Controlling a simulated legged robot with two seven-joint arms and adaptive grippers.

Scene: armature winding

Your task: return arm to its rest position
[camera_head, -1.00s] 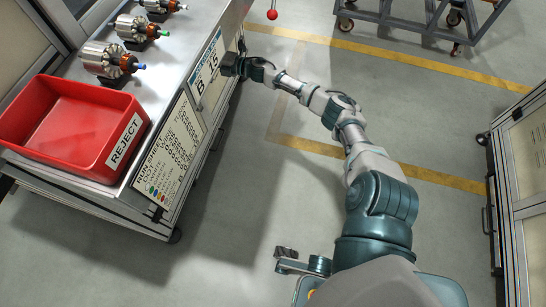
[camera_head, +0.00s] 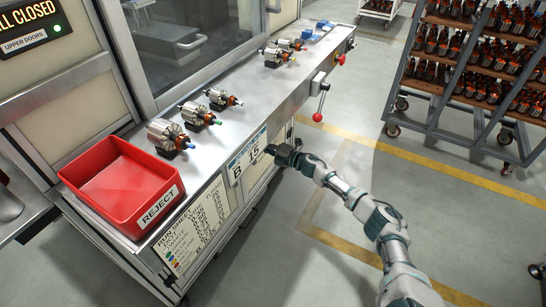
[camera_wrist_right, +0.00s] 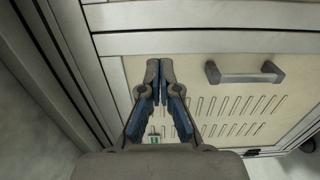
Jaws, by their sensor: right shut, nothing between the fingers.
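My right arm comes in from the lower right of the head view. Its gripper (camera_head: 284,155) is beside the front face of the steel bench, near the "B 15" label (camera_head: 249,157). In the wrist view the gripper's two fingers (camera_wrist_right: 159,72) are together at the tips, with nothing between them. My left gripper is not in view.
The bench top (camera_head: 235,130) bears a red reject bin (camera_head: 120,188) and several armatures (camera_head: 168,134). A red knob (camera_head: 317,117) on a lever sticks out from its front. A rack of parts (camera_head: 455,75) stands at the upper right. Open floor (camera_head: 320,220) lies around the arm.

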